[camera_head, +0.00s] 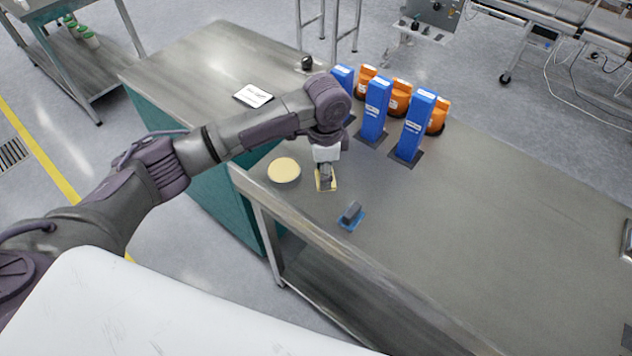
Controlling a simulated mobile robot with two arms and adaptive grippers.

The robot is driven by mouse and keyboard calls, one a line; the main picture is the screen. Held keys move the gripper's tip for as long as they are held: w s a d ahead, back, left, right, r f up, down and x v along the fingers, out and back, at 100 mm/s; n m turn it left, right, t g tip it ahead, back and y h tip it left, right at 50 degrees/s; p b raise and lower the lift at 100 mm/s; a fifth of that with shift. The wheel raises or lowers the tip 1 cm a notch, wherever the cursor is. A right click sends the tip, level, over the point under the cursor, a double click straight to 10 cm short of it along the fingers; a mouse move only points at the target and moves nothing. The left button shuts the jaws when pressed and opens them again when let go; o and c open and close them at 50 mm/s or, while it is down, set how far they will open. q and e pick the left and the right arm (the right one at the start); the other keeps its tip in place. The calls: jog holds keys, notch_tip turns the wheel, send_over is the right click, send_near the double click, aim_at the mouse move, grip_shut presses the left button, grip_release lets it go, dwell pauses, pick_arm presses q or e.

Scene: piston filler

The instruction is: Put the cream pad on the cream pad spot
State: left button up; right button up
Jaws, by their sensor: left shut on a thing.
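My left gripper (325,174) reaches down over the metal table and is shut on the cream pad (332,185). The pad is a small cream rectangle directly below the fingers, and its upper part is mostly hidden by them. I cannot tell whether the pad touches the table. A round cream disc (284,170) with a dark rim lies just left of the gripper, apart from the pad. I cannot tell for sure whether this disc is the cream pad spot. My right gripper is not in view.
A blue pad with a dark grey block (351,213) lies near the front edge, right of the gripper. Tall blue boxes (375,110) and orange containers (400,97) stand behind. A white card (253,96) lies farther left. The table's right side is largely clear.

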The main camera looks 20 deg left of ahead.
aim_at(316, 198)
pick_arm(q)
jog(key=shift+s+a+f+p, duration=0.3)
jog(key=shift+s+a+f, duration=0.35)
jog(key=shift+s+f, duration=0.15)
notch_tip(316, 198, down, 3)
jog(key=shift+f+p, duration=0.2)
jog(key=shift+p, duration=0.2)
jog(key=shift+w+f, duration=0.1)
jog(key=shift+f, duration=0.1)
jog(key=o, duration=0.9)
jog(key=shift+f, duration=0.1)
jog(key=shift+o, duration=0.6)
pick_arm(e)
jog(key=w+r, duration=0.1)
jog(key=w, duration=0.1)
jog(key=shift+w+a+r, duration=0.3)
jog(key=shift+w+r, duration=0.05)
pick_arm(q)
notch_tip(316, 198, up, 12)
jog(key=b, duration=0.2)
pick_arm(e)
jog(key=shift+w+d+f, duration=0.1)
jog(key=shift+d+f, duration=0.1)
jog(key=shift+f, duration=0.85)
